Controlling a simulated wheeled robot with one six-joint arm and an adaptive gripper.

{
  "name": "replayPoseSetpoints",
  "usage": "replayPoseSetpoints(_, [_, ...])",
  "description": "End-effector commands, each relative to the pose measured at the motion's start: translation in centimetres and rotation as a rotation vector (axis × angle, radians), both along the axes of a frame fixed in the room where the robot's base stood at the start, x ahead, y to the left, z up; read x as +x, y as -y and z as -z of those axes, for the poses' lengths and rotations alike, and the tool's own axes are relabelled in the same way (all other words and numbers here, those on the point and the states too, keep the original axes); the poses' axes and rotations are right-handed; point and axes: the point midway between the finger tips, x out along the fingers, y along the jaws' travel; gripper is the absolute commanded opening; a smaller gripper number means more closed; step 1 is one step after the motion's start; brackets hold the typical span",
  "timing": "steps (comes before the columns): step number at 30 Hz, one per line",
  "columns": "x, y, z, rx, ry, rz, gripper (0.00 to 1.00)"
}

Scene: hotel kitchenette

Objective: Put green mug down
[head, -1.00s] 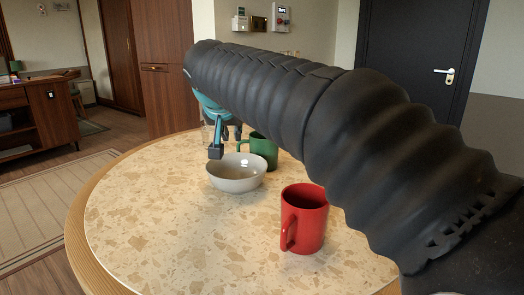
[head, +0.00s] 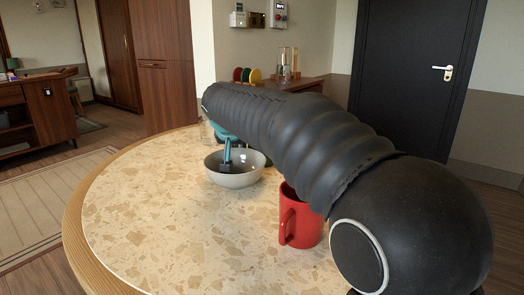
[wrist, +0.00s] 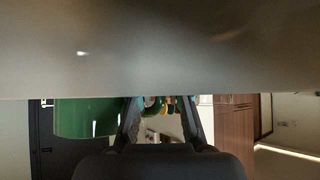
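The green mug (head: 268,162) is almost wholly hidden behind my arm and the bowl in the head view. Only a sliver of green shows. In the wrist view the green mug (wrist: 86,118) is left of the fingers and outside them. My gripper (wrist: 159,104) has its fingers apart, with only background between them. In the head view my gripper (head: 226,160) is low at the grey-white bowl (head: 232,180), a dark fingertip overlapping its opening. I cannot tell whether it touches the bowl. A blurred grey surface fills the top of the wrist view.
A red mug (head: 301,222) stands on the round speckled table (head: 150,220), close beneath my arm. The table's left and front parts are clear. A counter with colored plates (head: 246,75) is behind.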

Motion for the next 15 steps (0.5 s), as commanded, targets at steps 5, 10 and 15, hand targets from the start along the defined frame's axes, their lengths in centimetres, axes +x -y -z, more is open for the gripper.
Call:
replayPoseSetpoints(5, [0.27, 0.02, 0.21, 0.000, 0.001, 0.000, 0.17])
replayPoseSetpoints(10, [0.25, 0.01, 0.22, 0.000, 0.001, 0.000, 0.00])
replayPoseSetpoints(15, [0.23, -0.01, 0.21, 0.001, 0.001, -0.001, 0.00])
